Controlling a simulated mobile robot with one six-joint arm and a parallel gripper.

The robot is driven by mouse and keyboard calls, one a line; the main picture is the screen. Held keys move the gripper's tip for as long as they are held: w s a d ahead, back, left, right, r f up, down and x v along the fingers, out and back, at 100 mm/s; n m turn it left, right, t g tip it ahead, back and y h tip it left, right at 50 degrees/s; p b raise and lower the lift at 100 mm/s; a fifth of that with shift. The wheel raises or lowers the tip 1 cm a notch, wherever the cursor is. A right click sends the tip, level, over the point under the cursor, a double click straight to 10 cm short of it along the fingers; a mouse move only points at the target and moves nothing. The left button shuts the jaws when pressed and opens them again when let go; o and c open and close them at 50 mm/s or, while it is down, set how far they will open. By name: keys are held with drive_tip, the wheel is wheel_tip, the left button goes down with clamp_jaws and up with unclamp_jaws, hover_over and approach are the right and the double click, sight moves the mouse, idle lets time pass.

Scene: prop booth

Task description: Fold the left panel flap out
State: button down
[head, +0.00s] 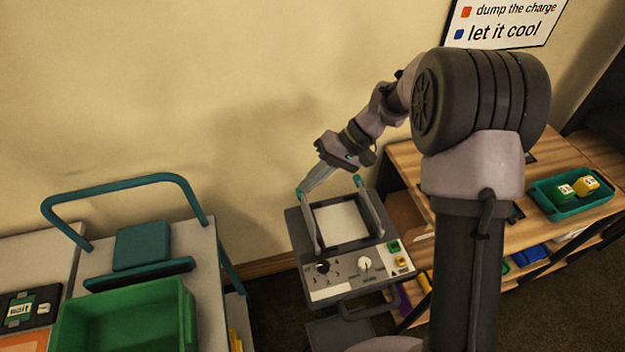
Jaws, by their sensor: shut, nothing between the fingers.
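A dark grey panel unit (296,228) stands at the middle of the head view, with a pale recessed area (340,221) in its top. The left panel flap (308,222) stands roughly upright along the left side of that area. The right flap (370,212) stands along the right side, with a teal tip. My gripper (306,187) is shut and empty, pointing down and left at the teal upper end of the left flap. I cannot tell whether the fingers touch the flap or which side of it they are on.
The unit's front has a knob (365,264) and small green and yellow buttons. A teal-handled cart (205,275) with a green bin (128,318) stands at left. A wooden shelf (480,225) with a green tray (570,206) stands at right. The wall is close behind.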

sight(297, 192)
drive_tip(key=shift+a+r+h, duration=0.1)
drive_tip(key=shift+a+h, duration=0.1)
drive_tip(key=shift+h, duration=0.1)
drive_tip(key=shift+s+a+r+t+h+p, duration=0.2)
drive_tip(key=shift+a+t+h+p, duration=0.1)
drive_tip(key=shift+a+h+p, duration=0.4)
drive_tip(key=h, duration=0.1)
drive_tip(key=a+h+p, duration=0.1)
drive_tip(key=shift+s+a+t+h, duration=0.25)
drive_tip(key=shift+s+t+h, duration=0.05)
drive_tip(key=shift+t+h, duration=0.1)
drive_tip(key=h, duration=0.1)
drive_tip(key=a+h+p, duration=0.1)
drive_tip(key=a+t+h+p, duration=0.1)
drive_tip(key=shift+s+a+f+h, duration=0.15)
drive_tip(key=shift+s+f+h, duration=0.15)
drive_tip(key=shift+f, duration=0.05)
drive_tip(key=shift+s+a+f+t+h, duration=0.2)
drive_tip(key=shift+a+f+t+h, duration=0.05)
drive_tip(key=shift+a+f+h, duration=0.5)
drive_tip(key=shift+s+a+f+t+h, duration=0.25)
drive_tip(key=shift+a+f+h, duration=0.3)
drive_tip(key=shift+f+h, duration=0.25)
drive_tip(key=shift+w, duration=0.1)
